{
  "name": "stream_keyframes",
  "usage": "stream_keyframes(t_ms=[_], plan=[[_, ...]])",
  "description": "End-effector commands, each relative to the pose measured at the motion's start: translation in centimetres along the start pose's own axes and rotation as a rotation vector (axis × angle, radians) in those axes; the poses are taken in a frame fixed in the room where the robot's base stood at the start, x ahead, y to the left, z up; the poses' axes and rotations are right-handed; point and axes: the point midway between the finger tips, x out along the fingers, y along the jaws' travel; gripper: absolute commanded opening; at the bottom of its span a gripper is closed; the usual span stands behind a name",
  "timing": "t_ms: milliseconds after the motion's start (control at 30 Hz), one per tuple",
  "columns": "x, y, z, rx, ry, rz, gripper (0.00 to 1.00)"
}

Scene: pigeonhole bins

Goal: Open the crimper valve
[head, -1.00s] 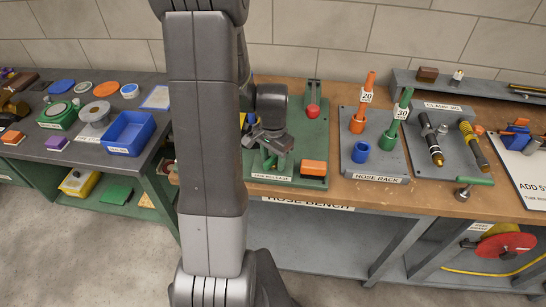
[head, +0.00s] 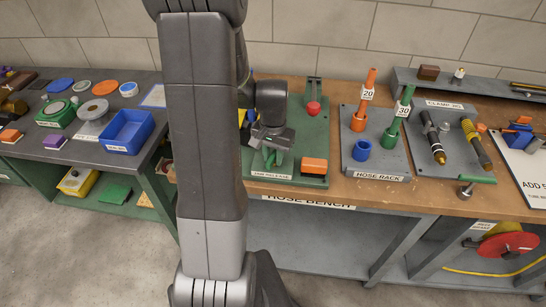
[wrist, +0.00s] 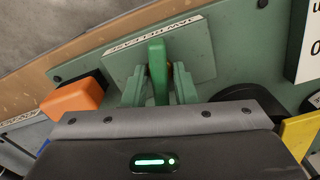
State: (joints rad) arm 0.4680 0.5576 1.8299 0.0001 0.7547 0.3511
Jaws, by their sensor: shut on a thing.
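The crimper board is a green plate (head: 312,135) on the wooden bench, with a front label that seems to read "JAW RELEASE". A green lever (wrist: 157,62) stands up from a pale green block (wrist: 203,62) behind that label in the wrist view. My gripper (wrist: 158,88) is shut on the green lever, with a finger on each side of it. In the head view my gripper (head: 271,153) is low over the front left of the plate and hides most of the lever. A red knob (head: 313,108) stands at the back of the plate.
An orange block (head: 314,166) sits on the plate just right of my gripper; it also shows in the wrist view (wrist: 72,97). The hose rack (head: 375,172) with upright orange and green pieces stands further right. A blue bin (head: 128,131) is on the left table.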

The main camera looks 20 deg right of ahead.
Motion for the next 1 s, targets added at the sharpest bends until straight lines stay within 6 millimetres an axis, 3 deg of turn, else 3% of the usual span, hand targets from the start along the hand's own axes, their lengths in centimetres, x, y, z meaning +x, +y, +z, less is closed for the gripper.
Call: stream_keyframes(t_ms=[400, 900, 933, 1000], plan=[[-0.04, -0.03, -0.09, -0.188, 0.003, 0.0, 0.03], [-0.1, -0.03, -0.1, -0.211, 0.004, 0.0, 0.03], [-0.1, -0.03, -0.1, -0.211, 0.004, 0.0, 0.29], [-0.09, -0.03, -0.09, -0.211, 0.003, 0.0, 0.43]])
